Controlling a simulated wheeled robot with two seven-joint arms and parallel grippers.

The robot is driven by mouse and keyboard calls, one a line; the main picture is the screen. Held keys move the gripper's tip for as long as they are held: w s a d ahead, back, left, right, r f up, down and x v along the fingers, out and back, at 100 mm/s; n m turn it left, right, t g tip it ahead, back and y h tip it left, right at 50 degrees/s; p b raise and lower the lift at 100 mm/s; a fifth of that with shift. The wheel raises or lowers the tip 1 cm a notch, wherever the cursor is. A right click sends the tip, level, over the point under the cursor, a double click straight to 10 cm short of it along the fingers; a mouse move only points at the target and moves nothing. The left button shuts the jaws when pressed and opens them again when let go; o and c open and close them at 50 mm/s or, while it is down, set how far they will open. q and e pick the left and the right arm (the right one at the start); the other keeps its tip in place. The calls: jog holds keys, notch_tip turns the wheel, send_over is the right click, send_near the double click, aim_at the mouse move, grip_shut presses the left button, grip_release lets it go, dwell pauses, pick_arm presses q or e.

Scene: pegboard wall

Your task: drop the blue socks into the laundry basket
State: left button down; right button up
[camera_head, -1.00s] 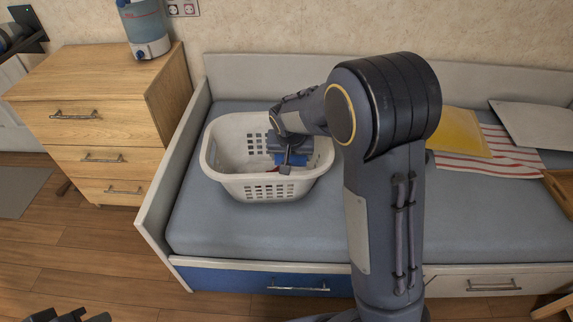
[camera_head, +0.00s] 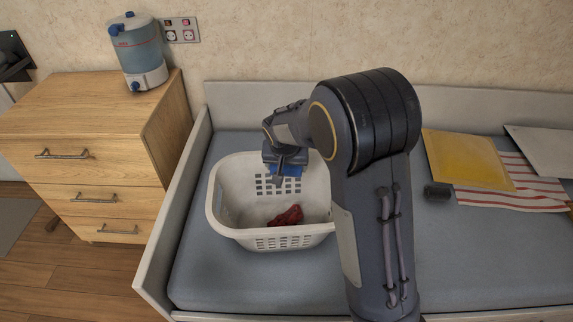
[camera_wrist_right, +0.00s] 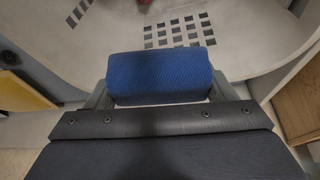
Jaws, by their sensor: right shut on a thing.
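The blue socks (camera_wrist_right: 160,77), a rolled blue bundle, are held between the fingers of my right gripper (camera_head: 282,176). A bit of their blue (camera_head: 288,170) also shows in the head view beside the gripper. The gripper is shut on them, over the back part of the white laundry basket (camera_head: 222,211). The basket stands upright on the bed, with slotted walls and an open top. In the wrist view its pale slotted wall (camera_wrist_right: 240,55) shows beyond the socks. My right arm hides the basket's right side. My left gripper is out of view.
A dark red cloth (camera_head: 287,215) lies inside the basket. A wooden dresser (camera_head: 90,150) with a drink dispenser (camera_head: 138,50) stands at left.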

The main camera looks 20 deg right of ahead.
aim_at(286, 170)
notch_tip(286, 170, down, 6)
jog(key=b, duration=0.5)
jog(key=shift+r, duration=0.1)
jog(key=o, duration=1)
jog(key=p+v, duration=0.1)
jog(key=v, duration=0.6)
jog(key=shift+s+a+r+p, duration=0.1)
jog(key=shift+s+r+p, duration=0.05)
jog(key=shift+r+p, duration=0.25)
jog(key=shift+s+f, duration=0.1)
